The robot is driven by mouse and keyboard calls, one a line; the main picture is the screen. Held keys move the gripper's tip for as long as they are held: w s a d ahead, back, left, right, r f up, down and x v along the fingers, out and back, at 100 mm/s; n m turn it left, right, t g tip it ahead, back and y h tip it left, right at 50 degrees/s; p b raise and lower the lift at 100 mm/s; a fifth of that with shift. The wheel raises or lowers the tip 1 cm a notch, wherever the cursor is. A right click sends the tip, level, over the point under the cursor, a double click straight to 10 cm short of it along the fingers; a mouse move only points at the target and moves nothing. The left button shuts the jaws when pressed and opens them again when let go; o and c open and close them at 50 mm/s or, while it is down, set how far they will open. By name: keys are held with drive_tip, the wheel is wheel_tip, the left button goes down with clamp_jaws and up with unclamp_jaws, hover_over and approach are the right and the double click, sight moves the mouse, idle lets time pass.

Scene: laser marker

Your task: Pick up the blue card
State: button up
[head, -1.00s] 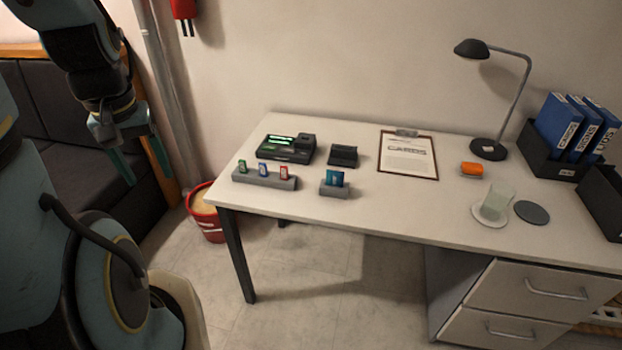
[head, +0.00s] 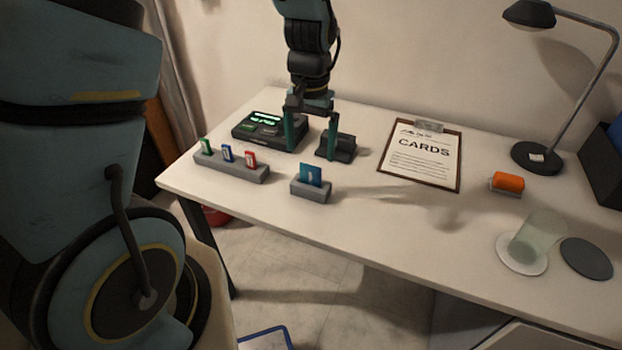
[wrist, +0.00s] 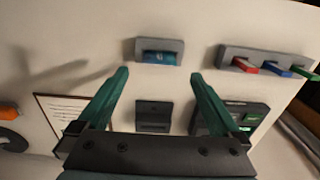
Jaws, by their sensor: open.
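The blue card (head: 311,174) stands upright in a small grey holder (head: 311,192) near the desk's front edge. In the wrist view the card (wrist: 159,57) and its holder (wrist: 140,48) lie ahead of the fingertips, roughly between their lines. My gripper (head: 310,150) is open and empty, pointing down above the desk, behind the card in the head view. Its two teal fingers also show in the wrist view (wrist: 159,75), wide apart. The fingers do not touch the card.
A grey rack (head: 230,168) with green, blue and red tags stands left of the card. The laser marker device (head: 250,128) and a small black stand (head: 345,148) are behind. A clipboard (head: 440,182), orange block (head: 508,182), glass (head: 537,237) and lamp (head: 538,157) are to the right.

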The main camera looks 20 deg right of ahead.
sight(311, 167)
drive_tip(key=shift+s+f+p, duration=0.15)
drive_tip(key=shift+f+p, duration=0.55)
drive_tip(key=shift+f, duration=2.55)
drive_tip(key=shift+c, duration=0.2)
drive_tip(key=c, duration=1.5)
drive_tip(key=shift+r, duration=0.15)
wheel_tip(311, 167, up, 10)
drive_tip(key=shift+f+b, duration=0.1)
drive_tip(key=shift+b, duration=0.55)
